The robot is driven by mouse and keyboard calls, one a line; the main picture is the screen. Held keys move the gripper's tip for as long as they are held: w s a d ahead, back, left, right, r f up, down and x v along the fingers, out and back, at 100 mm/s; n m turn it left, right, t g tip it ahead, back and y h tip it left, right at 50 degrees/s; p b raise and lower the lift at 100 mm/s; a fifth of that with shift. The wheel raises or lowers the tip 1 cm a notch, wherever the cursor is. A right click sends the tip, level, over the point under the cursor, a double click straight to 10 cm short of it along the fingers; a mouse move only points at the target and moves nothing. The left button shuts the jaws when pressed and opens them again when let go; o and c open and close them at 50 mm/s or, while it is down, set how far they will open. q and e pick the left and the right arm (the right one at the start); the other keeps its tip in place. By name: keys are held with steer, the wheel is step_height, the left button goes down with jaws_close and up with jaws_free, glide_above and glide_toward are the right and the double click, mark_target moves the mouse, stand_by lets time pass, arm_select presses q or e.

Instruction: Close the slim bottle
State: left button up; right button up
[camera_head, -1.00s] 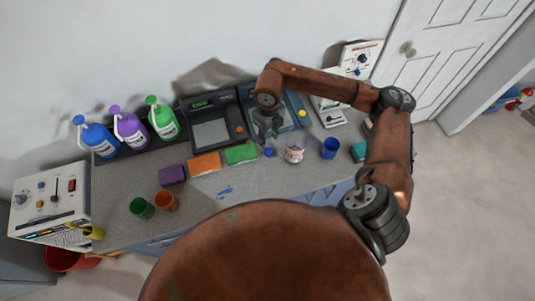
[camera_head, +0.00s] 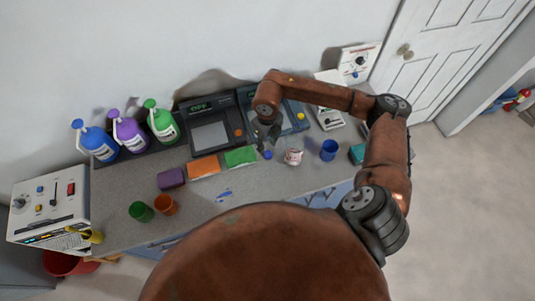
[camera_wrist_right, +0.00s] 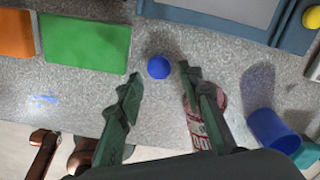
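A small round blue thing (camera_head: 267,154) stands on the grey worktop, just below my right gripper in the head view. It also shows in the right wrist view (camera_wrist_right: 158,67), near the gap between the fingertips; I cannot tell if it is a loose cap or a capped bottle top. A red-and-white labelled container (camera_head: 293,157) stands to its right, partly hidden behind a finger in the wrist view. No other slim bottle is clear. My right gripper (camera_wrist_right: 159,74) is open and empty; it also shows in the head view (camera_head: 268,138). My left gripper is not in view.
Green (camera_head: 240,156), orange (camera_head: 203,166) and purple (camera_head: 171,178) blocks lie to the left. Large pump bottles (camera_head: 162,121) stand at the back left. Dark devices (camera_head: 210,133) line the wall behind.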

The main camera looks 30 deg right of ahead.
mark_target(267, 154)
step_height(267, 154, down, 5)
steer(key=shift+s+a+r, duration=0.1)
steer(key=shift+s, duration=0.05)
steer(key=shift+c, duration=0.6)
steer(key=c, duration=0.4)
